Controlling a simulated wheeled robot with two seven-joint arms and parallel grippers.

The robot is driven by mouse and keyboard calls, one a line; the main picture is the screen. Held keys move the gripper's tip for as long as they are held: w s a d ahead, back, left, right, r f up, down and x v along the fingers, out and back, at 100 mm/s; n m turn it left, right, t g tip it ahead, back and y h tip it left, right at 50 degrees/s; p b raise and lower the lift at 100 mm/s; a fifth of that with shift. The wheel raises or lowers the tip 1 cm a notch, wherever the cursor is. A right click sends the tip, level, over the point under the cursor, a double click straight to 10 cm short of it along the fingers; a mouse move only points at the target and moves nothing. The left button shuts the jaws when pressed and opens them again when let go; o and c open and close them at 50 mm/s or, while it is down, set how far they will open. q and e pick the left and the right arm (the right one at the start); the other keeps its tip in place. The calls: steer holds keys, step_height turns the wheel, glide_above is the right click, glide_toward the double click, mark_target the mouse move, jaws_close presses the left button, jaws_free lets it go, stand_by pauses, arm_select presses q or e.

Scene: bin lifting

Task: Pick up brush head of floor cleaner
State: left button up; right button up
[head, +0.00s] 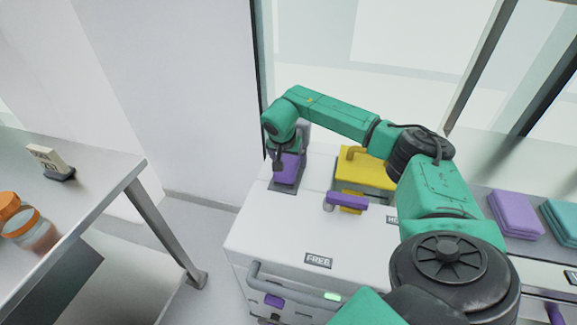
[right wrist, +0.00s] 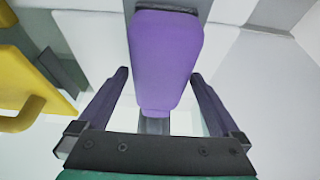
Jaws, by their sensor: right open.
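A purple block-like piece (head: 288,168), which looks like the brush head, stands in a grey holder at the far left corner of the white cart in the head view. In the right wrist view the purple piece (right wrist: 165,55) fills the middle, between my two fingers. My right gripper (head: 281,160) reaches down over it from above. In the right wrist view my right gripper (right wrist: 160,78) is open, with one finger on each side of the piece and visible gaps. My left gripper is not in view.
The white cart (head: 262,232) also carries a yellow container (head: 365,170) and a purple-handled item (head: 345,201) near the holder. A metal table (head: 110,172) with orange-lidded jars (head: 8,205) stands at left. Folded purple cloth (head: 515,213) lies at right. A wall is behind the cart.

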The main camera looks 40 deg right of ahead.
mark_target(289, 159)
steer(key=shift+f, duration=0.2)
stand_by(0.3)
steer(key=c, duration=1.4)
steer(key=shift+c, duration=0.2)
step_height(289, 159, up, 21)
steer(key=p, duration=0.1)
steer(key=shift+f, duration=0.2)
